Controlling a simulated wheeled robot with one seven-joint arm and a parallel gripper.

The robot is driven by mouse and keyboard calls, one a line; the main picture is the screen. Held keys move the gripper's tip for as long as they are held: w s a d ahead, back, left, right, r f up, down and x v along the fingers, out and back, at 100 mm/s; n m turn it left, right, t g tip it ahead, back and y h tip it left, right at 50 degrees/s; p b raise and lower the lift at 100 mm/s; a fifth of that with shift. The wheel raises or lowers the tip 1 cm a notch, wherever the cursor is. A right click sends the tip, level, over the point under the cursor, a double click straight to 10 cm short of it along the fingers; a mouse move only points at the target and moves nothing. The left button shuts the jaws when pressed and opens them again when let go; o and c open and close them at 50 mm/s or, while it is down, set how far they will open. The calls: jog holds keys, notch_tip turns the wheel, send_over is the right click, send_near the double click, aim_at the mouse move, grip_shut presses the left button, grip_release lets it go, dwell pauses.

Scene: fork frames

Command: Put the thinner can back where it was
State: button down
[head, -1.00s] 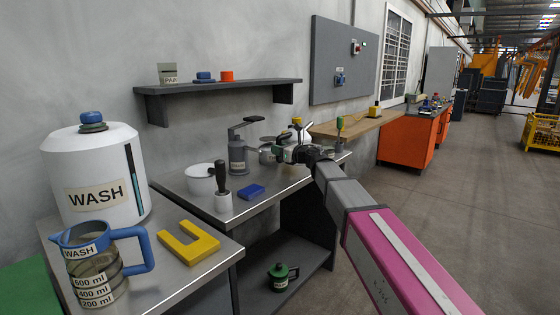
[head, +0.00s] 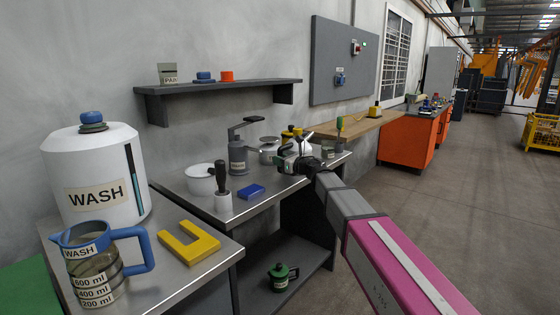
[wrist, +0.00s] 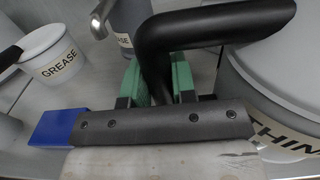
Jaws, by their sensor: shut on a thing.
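I cannot tell whether the can's base touches the bench.
The steel bench (head: 245,207) also holds a white grease pot (head: 201,184), a grey grease can (head: 237,158), a lidded pot (head: 268,152) and a blue block (head: 251,191). A green can (head: 280,275) stands on the lower shelf.

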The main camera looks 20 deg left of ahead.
jog(key=c, duration=0.9)
grip_release()
jog(key=shift+c, duration=0.2)
jog(key=shift+r, duration=0.1)
